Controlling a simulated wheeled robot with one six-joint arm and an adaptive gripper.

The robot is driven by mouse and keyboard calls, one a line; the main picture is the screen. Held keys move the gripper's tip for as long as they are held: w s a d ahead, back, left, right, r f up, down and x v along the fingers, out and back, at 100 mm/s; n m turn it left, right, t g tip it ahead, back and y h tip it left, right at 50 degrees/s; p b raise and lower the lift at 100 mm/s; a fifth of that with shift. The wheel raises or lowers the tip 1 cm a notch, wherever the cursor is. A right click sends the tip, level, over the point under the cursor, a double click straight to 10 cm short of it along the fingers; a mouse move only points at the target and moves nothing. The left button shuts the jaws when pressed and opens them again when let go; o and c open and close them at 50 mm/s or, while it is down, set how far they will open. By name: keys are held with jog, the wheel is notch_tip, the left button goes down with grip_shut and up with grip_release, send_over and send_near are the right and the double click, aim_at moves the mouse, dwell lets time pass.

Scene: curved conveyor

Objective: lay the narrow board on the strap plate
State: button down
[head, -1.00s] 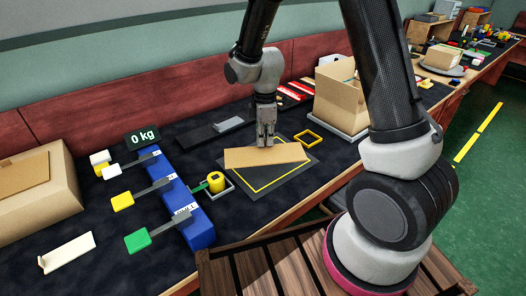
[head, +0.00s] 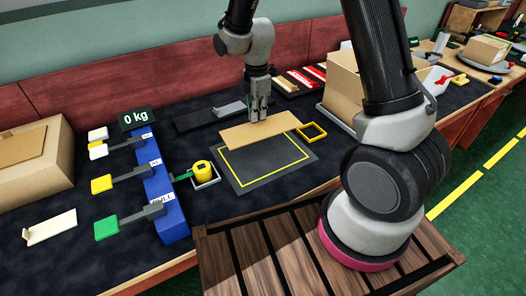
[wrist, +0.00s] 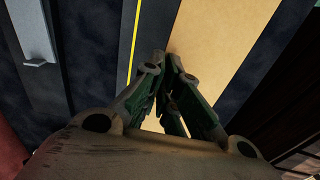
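The narrow board (head: 240,136) is a flat tan strip; it also shows in the wrist view (wrist: 215,40). My gripper (head: 259,114) points down at its back edge, and its fingers (wrist: 172,72) look closed on it. The board appears held level over the back edge of a dark mat with a yellow outline (head: 262,172). Behind and left lies a long dark plate (head: 190,121) with a grey raised piece (head: 230,109). No label shows which of these is the strap plate. The fingertips are partly hidden.
A yellow square frame (head: 313,132) lies right of the board. An open carton (head: 345,90) stands further right. At left are a blue unit (head: 165,205) with coloured paddles and a yellow cylinder (head: 203,171). A red wall (head: 80,95) runs behind.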

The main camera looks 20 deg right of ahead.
aim_at(258, 145)
jog(key=shift+n, duration=0.3)
notch_tip(258, 145, down, 10)
dwell(0.3)
jog(key=shift+f, duration=0.15)
jog(key=c, duration=1.6)
grip_release()
jog(key=shift+c, duration=0.2)
